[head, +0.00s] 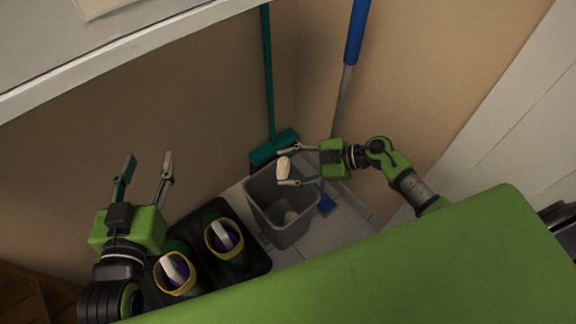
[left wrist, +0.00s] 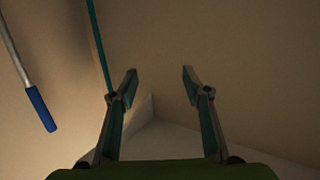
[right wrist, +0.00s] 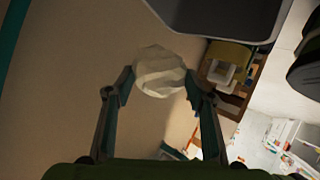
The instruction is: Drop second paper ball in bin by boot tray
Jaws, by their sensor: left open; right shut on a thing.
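A grey bin (head: 282,216) stands on the floor to the right of the black boot tray (head: 256,268). A pale paper ball lies inside the bin (head: 291,217). My right gripper (head: 287,168) is shut on another crumpled paper ball (head: 283,168) over the bin's opening. That ball also shows between the fingertips in the right wrist view (right wrist: 160,72), with the bin's grey side (right wrist: 225,14) above it. My left gripper (head: 147,165) is open and empty, to the left above the boot tray.
Two dark boots with yellow rims (head: 222,240) stand in the tray. A green broom (head: 274,148) and a blue-handled tool (head: 355,35) lean in the corner behind the bin. A white shelf edge (head: 120,45) crosses the upper left.

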